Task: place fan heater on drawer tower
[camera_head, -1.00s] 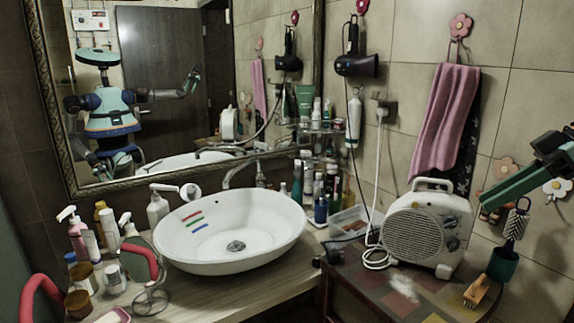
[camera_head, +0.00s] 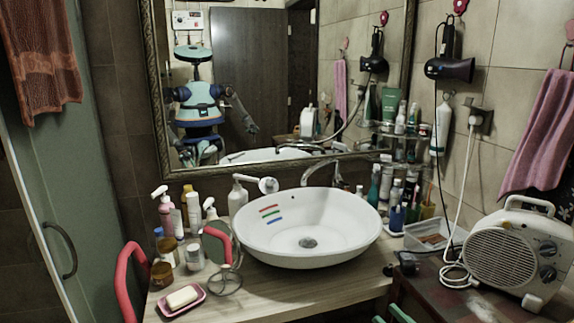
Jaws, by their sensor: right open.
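The white fan heater (camera_head: 514,253), with a round grille, two dials and a top handle, stands upright at the right on a dark, worn cabinet top (camera_head: 450,298). I cannot tell whether this cabinet is the drawer tower; no drawer fronts show. Green fingertips of my right gripper (camera_head: 390,314) show at the bottom edge, left of and nearer than the heater and apart from it. The gripper is open, and most of it is cut off by the frame. My left gripper is not in view directly.
A white basin (camera_head: 308,245) sits on a wooden counter crowded with bottles, a soap dish (camera_head: 182,302) and a small mirror. A white cord (camera_head: 459,200) runs from the wall socket down beside the heater. A clear tray (camera_head: 434,238) stands behind it. A red curved bar (camera_head: 131,268) is at left.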

